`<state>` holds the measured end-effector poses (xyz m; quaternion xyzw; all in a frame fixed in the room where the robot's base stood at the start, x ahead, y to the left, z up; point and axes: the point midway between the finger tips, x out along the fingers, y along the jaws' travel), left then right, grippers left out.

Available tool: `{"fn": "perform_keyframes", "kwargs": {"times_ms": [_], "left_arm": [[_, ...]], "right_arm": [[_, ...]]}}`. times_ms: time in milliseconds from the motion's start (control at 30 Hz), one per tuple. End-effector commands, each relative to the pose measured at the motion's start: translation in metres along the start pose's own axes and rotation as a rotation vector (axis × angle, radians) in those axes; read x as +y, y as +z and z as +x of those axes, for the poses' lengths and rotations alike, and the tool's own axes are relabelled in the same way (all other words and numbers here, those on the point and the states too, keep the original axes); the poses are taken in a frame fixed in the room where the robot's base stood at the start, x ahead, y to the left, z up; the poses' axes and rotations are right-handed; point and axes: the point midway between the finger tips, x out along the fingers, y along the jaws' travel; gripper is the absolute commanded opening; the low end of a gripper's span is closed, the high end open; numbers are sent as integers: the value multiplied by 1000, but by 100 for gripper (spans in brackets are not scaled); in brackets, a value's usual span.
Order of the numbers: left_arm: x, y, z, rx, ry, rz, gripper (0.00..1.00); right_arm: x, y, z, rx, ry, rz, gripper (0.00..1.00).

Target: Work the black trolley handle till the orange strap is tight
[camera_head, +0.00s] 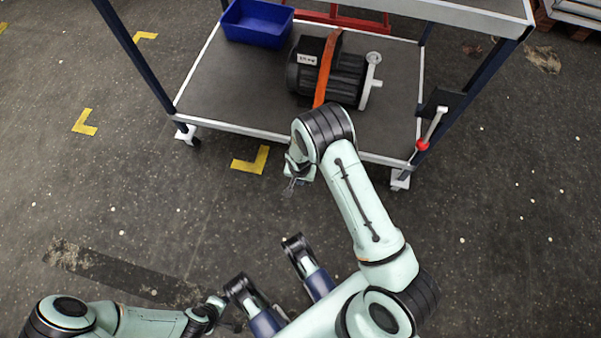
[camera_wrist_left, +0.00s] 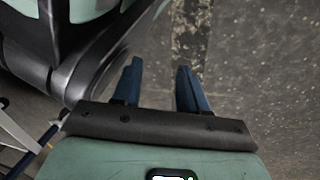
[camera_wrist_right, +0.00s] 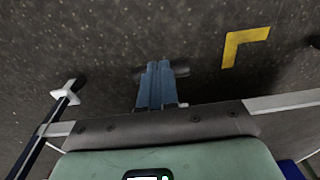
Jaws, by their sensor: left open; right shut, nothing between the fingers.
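The trolley (camera_head: 215,85) stands ahead of me. On its lower shelf, an orange strap (camera_head: 326,68) runs over a dark motor (camera_head: 345,80); I cannot tell how tight it is. At the right front post is a black handle-like part (camera_head: 440,102) with a grey rod and red knob (camera_head: 422,145) below it. My right gripper (camera_head: 291,184) is in front of the shelf's front edge, left of that part and apart from it. In the right wrist view its blue fingers (camera_wrist_right: 158,66) are together and empty. In the left wrist view my left gripper (camera_wrist_left: 160,67) is open and empty over the floor.
A blue bin (camera_head: 257,24) sits at the back left of the shelf. White casters (camera_head: 400,180) carry the trolley. Yellow corner marks (camera_head: 250,160) lie on the floor, and one shows in the right wrist view (camera_wrist_right: 243,44).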

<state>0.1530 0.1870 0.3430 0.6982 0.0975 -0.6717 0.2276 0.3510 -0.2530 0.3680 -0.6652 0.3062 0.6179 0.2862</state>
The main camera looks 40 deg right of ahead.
Motion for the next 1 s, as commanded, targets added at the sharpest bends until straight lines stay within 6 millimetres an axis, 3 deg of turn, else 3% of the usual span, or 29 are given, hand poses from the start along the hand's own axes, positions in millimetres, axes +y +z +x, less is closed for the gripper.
{"fn": "perform_keyframes", "kwargs": {"times_ms": [367,567,833,933,1000], "left_arm": [[0,0,1,-2,-1,0,43],[5,-6,-6,21,10,6,43],[39,-43,-44,158,71,41,43],[50,-49,-58,185,90,52,43],[50,-36,-62,148,88,55,43]], "right_arm": [[0,6,5,-10,3,-3,0],[1,3,-3,-9,2,-2,0],[5,-14,-46,2,-3,1,0],[4,4,-68,1,-3,-5,0],[4,14,-81,1,-2,-5,0]]}}
